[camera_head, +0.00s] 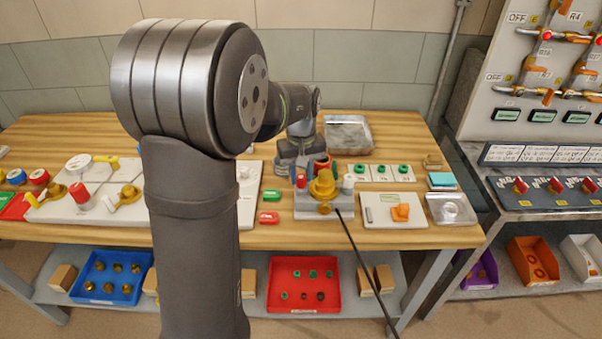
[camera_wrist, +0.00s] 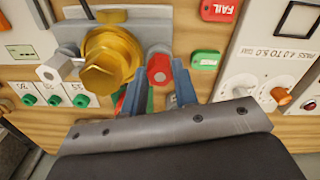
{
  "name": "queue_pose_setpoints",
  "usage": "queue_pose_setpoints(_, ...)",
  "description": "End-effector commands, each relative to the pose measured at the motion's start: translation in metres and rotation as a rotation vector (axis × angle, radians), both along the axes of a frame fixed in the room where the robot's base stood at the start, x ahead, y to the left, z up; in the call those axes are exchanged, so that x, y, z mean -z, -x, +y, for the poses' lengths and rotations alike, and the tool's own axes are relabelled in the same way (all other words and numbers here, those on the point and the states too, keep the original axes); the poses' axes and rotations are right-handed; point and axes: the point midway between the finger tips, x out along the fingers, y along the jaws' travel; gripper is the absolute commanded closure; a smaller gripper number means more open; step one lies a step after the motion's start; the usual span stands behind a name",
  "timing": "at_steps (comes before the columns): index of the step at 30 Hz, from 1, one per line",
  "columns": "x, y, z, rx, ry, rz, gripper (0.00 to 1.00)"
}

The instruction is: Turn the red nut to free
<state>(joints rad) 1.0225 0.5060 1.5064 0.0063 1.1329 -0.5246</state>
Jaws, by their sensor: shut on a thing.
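The red nut (camera_wrist: 160,68) is a small hexagonal nut at one end of the valve block. It also shows in the head view (camera_head: 301,181), left of the large brass valve body (camera_head: 323,187). In the wrist view the brass body (camera_wrist: 108,58) is left of the nut. My gripper (camera_wrist: 160,88) comes down over the nut, with one blue finger on each side of it. The fingers are shut on the red nut, though their exact contact is partly hidden. In the head view my gripper (camera_head: 291,163) is largely hidden behind my own wrist.
A pale nut (camera_wrist: 54,68) sits on the block's other side. A red FAIL tag (camera_wrist: 218,10) and a green tag (camera_wrist: 206,60) lie nearby. Several green nuts (camera_head: 381,170) stand on a white card, and a metal tray (camera_head: 348,135) is behind. A thin black rod (camera_head: 365,262) crosses the table front.

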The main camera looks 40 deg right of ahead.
Motion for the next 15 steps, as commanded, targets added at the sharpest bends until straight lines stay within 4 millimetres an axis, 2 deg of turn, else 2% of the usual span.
queue_pose_setpoints(9, -0.0011, -0.0003, -0.0004, -0.001, 0.002, -0.001, 0.96)
queue_pose_setpoints(10, -0.0011, -0.0003, -0.0004, -0.001, 0.002, -0.001, 0.69)
queue_pose_setpoints(13, -0.0008, -0.0003, -0.0004, 0.0, 0.002, -0.001, 0.51)
queue_pose_setpoints(15, -0.0007, -0.0002, -0.0002, 0.0, 0.001, 0.0, 0.51)
